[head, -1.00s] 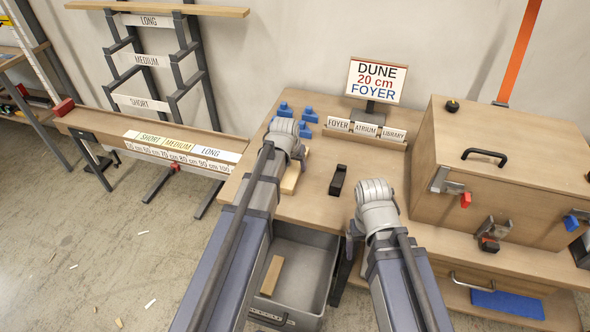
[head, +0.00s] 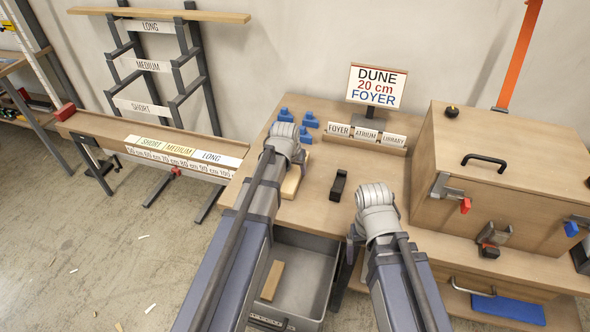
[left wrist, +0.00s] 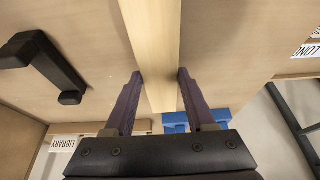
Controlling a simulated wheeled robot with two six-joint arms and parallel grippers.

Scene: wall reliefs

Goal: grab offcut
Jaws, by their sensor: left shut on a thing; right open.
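A long, pale wooden offcut (left wrist: 157,45) runs between the two dark fingers of my left gripper (left wrist: 160,76) in the left wrist view. The fingers are shut on it. In the head view, part of this offcut (head: 291,184) shows on the workbench beside my left wrist, which hides the rest and the fingertips. Another wooden piece (head: 272,280) lies in the open grey drawer below the bench. My right gripper (head: 353,236) is open and empty near the bench's front edge, mostly hidden by its own arm.
Blue blocks (head: 308,120) and a label rack (head: 366,136) stand at the back of the workbench (head: 325,160). A black handle-like object (head: 338,185) lies mid-bench. A wooden box (head: 500,170) with clamps fills the right. A marked measuring rail (head: 170,150) stands left.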

